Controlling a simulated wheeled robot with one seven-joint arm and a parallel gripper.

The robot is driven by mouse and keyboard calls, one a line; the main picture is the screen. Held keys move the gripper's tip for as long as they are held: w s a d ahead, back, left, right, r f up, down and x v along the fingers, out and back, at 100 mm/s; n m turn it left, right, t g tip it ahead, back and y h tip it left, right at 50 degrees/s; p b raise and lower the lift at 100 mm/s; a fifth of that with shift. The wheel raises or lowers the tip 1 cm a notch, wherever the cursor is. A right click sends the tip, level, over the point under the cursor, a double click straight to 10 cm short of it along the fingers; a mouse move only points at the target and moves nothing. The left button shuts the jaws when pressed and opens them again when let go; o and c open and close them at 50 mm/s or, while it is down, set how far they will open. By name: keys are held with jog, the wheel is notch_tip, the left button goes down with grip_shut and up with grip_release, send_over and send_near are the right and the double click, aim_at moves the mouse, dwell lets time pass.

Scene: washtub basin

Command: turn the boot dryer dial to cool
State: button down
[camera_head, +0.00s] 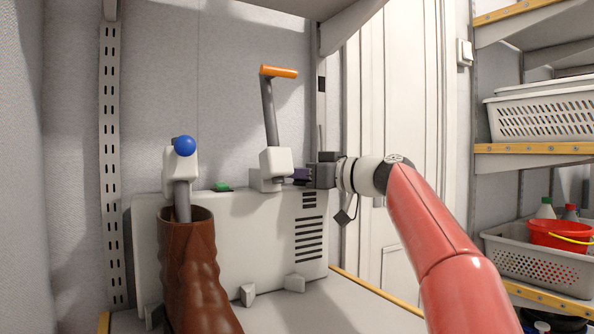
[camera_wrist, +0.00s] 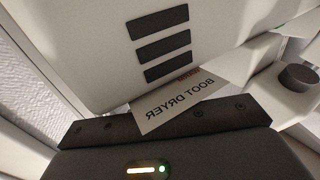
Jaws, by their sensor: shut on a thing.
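The boot dryer (camera_head: 262,225) is a pale box standing against the back wall, with dark vent slots at its right end. The slots and a reversed "BOOT DRYER" label (camera_wrist: 172,105) show in the wrist view. My gripper (camera_head: 312,174) is at the dryer's top right corner, reaching in from the right. It is shut on a small dark purple piece (camera_head: 299,175), which looks like the dial. The gripper covers much of it, and its setting cannot be read. In the wrist view the dark gripper body fills the bottom, and the fingertips cannot be made out.
A brown boot (camera_head: 190,265) hangs on the left post, below a blue ball (camera_head: 185,146). A lever with an orange handle (camera_head: 279,72) rises just left of my gripper. A green button (camera_head: 222,186) sits on top. Shelves with baskets (camera_head: 540,118) stand at right.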

jog(key=shift+s+n+g+y+p, duration=0.1)
jog(key=shift+n+g+y+p, duration=0.5)
jog(key=shift+g, duration=0.5)
jog(key=shift+s+n+g+y+p, duration=0.1)
jog(key=shift+n+g+y+p, duration=0.2)
jog(key=shift+n+g+p, duration=0.5)
jog(key=shift+a+n+g, duration=0.1)
jog(key=shift+n+g, duration=0.2)
jog(key=shift+g, duration=0.3)
jog(key=c, duration=1.5)
grip_release()
jog(key=d, duration=0.2)
jog(key=s+d+b, duration=0.1)
jog(key=d, duration=0.4)
jog(key=shift+s+d, duration=0.25)
jog(key=shift+d, duration=0.1)
